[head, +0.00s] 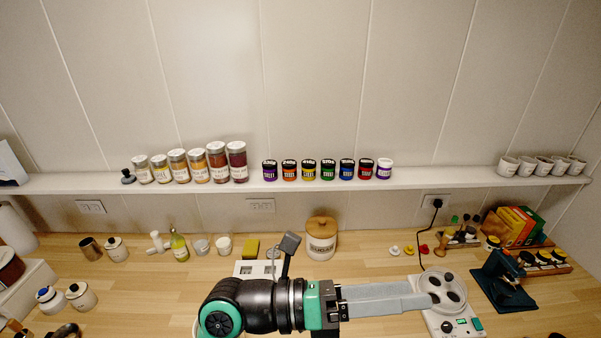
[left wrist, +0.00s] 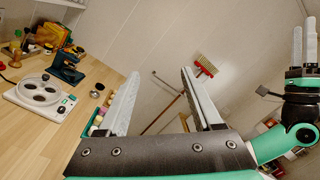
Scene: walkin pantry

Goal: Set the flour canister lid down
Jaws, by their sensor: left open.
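My left gripper (head: 428,301) reaches in from the left in the head view, its fingers pointing right toward a white appliance with a round holed plate. In the left wrist view my left gripper (left wrist: 160,82) is open, with nothing between its fingers. A cream canister (head: 321,246) with a wooden lid (head: 322,224) stands behind my left arm; its label looks like "SUGAR". I cannot make out a separate flour canister lid in either view. My right gripper (left wrist: 303,45) shows at the upper right of the left wrist view; its opening is unclear.
The white appliance (head: 451,316) sits near the fingertips; it also shows in the left wrist view (left wrist: 40,97). A dark green device (head: 504,281) stands to its right. Small jars (head: 117,250) stand at left. The shelf (head: 450,179) holds several jars. Counter behind the arm is partly clear.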

